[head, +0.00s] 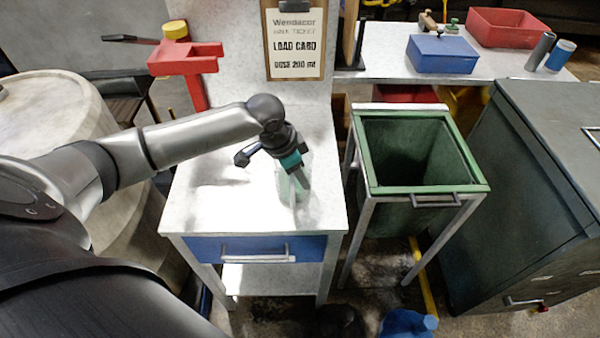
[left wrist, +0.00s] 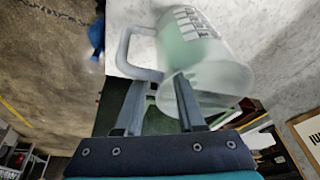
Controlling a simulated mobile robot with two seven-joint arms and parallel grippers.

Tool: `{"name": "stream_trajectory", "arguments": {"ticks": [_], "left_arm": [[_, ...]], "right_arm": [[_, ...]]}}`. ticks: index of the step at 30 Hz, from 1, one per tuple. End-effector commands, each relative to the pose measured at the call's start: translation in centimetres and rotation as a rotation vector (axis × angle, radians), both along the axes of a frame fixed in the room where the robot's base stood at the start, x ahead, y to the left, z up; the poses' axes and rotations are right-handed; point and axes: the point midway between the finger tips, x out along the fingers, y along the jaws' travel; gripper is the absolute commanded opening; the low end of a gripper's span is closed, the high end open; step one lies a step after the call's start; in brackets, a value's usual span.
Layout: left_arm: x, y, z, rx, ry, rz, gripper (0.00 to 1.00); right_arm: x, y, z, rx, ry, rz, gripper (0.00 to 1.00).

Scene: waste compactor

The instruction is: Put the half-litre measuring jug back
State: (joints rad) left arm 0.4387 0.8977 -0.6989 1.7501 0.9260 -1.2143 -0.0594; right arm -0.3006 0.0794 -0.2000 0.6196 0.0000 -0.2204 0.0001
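The measuring jug is a translucent, pale greenish jug (left wrist: 205,45) with dark markings and a loop handle (left wrist: 124,50), seen close up in the left wrist view. In the head view the jug (head: 283,187) is on the light-topped table, partly hidden by my left gripper (head: 301,180). In the left wrist view my left gripper (left wrist: 160,80) is open. Its two fingers are apart, with their tips at the lower part of the handle; I cannot tell whether they touch it. My right gripper is not in view.
The table (head: 230,205) is otherwise mostly clear. A load card clipboard (head: 295,40) stands at its back, with a red bracket (head: 185,60) at back left. A green open bin (head: 410,160) stands to the right. A rear bench holds a blue box (head: 442,54) and red tray (head: 505,27).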

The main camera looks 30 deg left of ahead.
Motion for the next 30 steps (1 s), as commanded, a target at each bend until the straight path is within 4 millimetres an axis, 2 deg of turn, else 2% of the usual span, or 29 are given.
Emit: {"name": "stream_trajectory", "arguments": {"ticks": [4, 7, 15, 21, 25, 30], "left_arm": [[0.0, 0.0, 0.4, 0.000, -0.001, 0.000, 0.38], [-0.3, 0.3, 1.5, 0.003, -0.002, 0.000, 0.38], [-1.9, 1.2, 7.0, 0.004, -0.003, -0.001, 0.38], [-2.9, 1.6, 10.3, 0.002, -0.001, 0.000, 0.38], [-3.3, 1.8, 11.4, 0.000, 0.000, 0.001, 0.38], [-3.4, 1.8, 11.7, 0.000, 0.000, 0.001, 0.38]], "right_arm": [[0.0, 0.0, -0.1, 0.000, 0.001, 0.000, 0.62], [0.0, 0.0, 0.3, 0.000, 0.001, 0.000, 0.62], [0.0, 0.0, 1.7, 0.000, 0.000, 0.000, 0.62], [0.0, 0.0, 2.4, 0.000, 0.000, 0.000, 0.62], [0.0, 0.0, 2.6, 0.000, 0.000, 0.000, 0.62], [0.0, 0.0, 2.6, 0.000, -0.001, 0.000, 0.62]]}}
